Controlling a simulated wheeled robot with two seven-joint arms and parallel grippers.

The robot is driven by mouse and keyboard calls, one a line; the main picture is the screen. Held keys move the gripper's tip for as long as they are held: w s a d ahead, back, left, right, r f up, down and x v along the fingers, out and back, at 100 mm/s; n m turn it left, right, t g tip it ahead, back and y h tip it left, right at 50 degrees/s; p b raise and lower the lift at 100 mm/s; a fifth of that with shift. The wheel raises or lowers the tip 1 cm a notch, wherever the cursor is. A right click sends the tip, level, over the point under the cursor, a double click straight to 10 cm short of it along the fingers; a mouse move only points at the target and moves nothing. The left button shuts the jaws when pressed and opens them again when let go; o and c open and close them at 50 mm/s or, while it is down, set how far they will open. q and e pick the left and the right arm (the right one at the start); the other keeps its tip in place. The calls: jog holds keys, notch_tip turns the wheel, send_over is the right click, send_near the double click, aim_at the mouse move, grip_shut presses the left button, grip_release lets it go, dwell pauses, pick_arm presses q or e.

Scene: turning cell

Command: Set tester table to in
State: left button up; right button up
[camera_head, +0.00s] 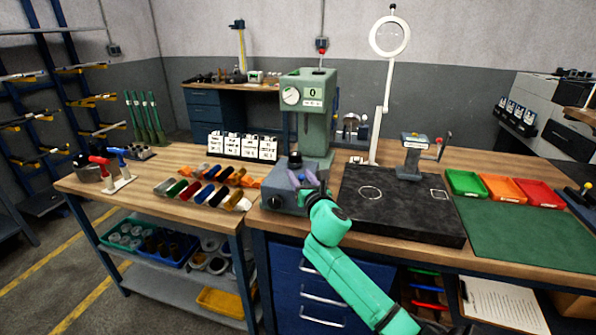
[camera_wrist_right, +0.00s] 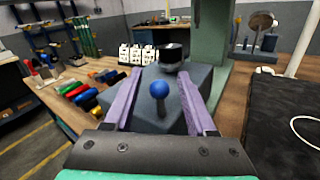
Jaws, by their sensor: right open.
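The green tester (camera_head: 305,105) stands on the bench, with a round dial and a display reading 0. Its grey base (camera_head: 283,197) also fills the middle of the right wrist view (camera_wrist_right: 190,84). A black round table (camera_wrist_right: 173,55) sits on that base, under the tester's head. A lever with a blue ball knob (camera_wrist_right: 159,89) rises from the base. My right gripper (camera_head: 304,178) is at the front of the base. Its purple fingers are open, one on each side of the knob, with gaps visible. The head view hides the knob. My left gripper is not in view.
A black plate (camera_head: 400,205) lies right of the tester, with a magnifier lamp (camera_head: 388,90) behind it. White labelled holders (camera_head: 243,146) and several coloured inserts (camera_head: 202,187) are on the left. Green, orange and red trays (camera_head: 503,188) stand at right.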

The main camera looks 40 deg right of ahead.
jog(key=shift+x, duration=1.05)
grip_shut()
dwell(0.6)
